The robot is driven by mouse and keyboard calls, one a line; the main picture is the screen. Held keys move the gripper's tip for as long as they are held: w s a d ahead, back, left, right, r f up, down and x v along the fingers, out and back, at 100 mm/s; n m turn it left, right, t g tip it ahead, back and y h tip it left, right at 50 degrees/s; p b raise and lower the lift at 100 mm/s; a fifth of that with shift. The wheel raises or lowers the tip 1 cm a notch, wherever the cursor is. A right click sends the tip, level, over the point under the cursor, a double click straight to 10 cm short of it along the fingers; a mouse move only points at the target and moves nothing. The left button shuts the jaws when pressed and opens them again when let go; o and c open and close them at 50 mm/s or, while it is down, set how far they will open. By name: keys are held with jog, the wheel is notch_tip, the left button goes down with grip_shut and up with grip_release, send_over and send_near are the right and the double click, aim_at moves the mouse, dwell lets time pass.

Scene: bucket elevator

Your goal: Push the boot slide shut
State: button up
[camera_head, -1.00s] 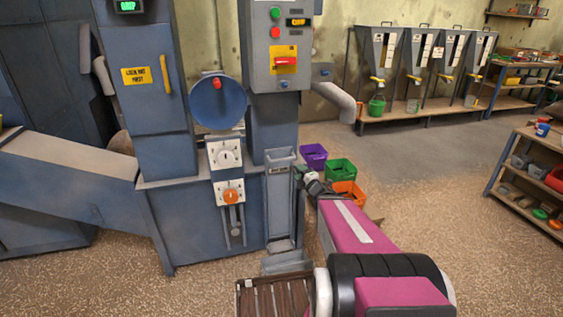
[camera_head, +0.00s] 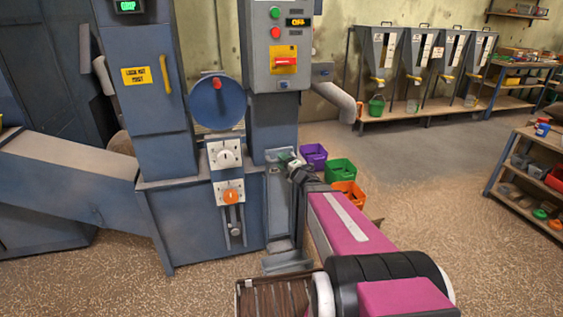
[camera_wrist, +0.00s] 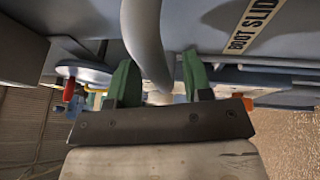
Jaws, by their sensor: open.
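The boot slide's labelled grey face (camera_wrist: 250,25) fills the upper part of the wrist view, with its "BOOT SLID…" label partly cut off. A pale grey curved bar (camera_wrist: 146,40) comes down from it between my two green fingers; I cannot tell whether they touch it. My gripper (camera_wrist: 160,78) is open and not clamped on the bar. In the head view my gripper (camera_head: 286,161) is at the upper front of the narrow slide housing (camera_head: 280,215), covering its label. How far the slide stands open cannot be told.
The blue elevator casing (camera_head: 200,215) with its dials and blue wheel (camera_head: 217,102) stands left of my gripper. The control box (camera_head: 276,45) is above. Purple (camera_head: 314,155), green (camera_head: 340,172) and orange (camera_head: 348,192) bins stand on the floor to the right. A slatted crate (camera_head: 275,294) lies in front.

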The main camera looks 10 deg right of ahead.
jog(key=shift+w+a+r, duration=0.1)
jog(key=shift+w+a, duration=0.1)
jog(key=shift+w, duration=0.25)
grip_shut()
jog(key=shift+f, duration=3.8)
grip_release()
jog(key=shift+f, duration=0.1)
jog(key=shift+s, duration=0.1)
